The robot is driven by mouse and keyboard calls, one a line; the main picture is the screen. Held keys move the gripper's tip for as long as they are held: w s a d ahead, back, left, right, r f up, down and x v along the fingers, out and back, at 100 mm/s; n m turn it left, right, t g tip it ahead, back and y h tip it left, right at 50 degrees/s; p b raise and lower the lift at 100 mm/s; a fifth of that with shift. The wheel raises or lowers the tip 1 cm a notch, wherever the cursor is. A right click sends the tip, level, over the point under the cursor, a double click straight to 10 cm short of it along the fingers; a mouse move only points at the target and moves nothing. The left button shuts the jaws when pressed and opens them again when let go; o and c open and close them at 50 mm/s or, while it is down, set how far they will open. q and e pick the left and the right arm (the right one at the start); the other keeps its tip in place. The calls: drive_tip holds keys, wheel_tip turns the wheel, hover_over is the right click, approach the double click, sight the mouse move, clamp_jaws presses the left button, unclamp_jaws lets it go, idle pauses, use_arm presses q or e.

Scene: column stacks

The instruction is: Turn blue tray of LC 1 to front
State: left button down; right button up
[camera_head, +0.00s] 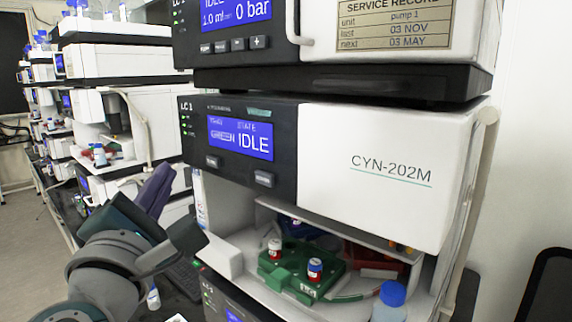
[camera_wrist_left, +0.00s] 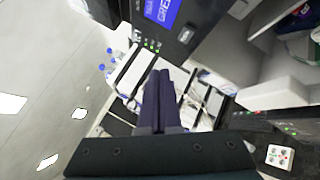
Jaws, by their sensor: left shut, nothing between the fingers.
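The LC 1 unit (camera_head: 345,165) has a white and dark front and an open compartment below its screen. Inside, a green tray (camera_head: 301,268) with red vials stands at the front. A blue tray (camera_head: 297,229) shows only in part behind it, in the compartment's shade. A red tray (camera_head: 368,260) is at the back right. My left gripper (camera_head: 158,188) is to the left of the unit, outside the compartment, apart from the trays. Its purple fingers (camera_wrist_left: 158,100) are together and empty in the left wrist view. My right gripper is not in view.
A blue-capped bottle (camera_head: 392,300) stands at the compartment's front right. A raised door with a curved side arm (camera_head: 478,190) is above the opening. More instrument stacks (camera_head: 110,62) line the bench to the left. A dark chair (camera_head: 545,285) is at the right.

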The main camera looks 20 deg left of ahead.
sight(206, 155)
use_arm(q)
drive_tip(key=shift+w+d+b, duration=0.2)
drive_tip(key=shift+w+d, duration=0.1)
drive_tip(key=shift+w, duration=0.35)
drive_tip(key=shift+w+d+b, duration=0.25)
drive_tip(key=shift+w, duration=0.45)
drive_tip(key=shift+w+d+b, duration=0.2)
drive_tip(key=shift+w+d, duration=0.1)
drive_tip(key=shift+w, duration=0.35)
drive_tip(key=shift+w, duration=0.15)
idle(0.4)
drive_tip(key=shift+w+d, duration=0.15)
drive_tip(key=shift+w, duration=0.1)
drive_tip(key=shift+w+d+b, duration=0.15)
drive_tip(key=shift+w+b, duration=0.25)
idle(0.6)
drive_tip(key=shift+s, duration=0.1)
drive_tip(key=shift+s+a+p, duration=0.3)
drive_tip(key=shift+s+p, duration=0.15)
drive_tip(key=shift+s, duration=0.25)
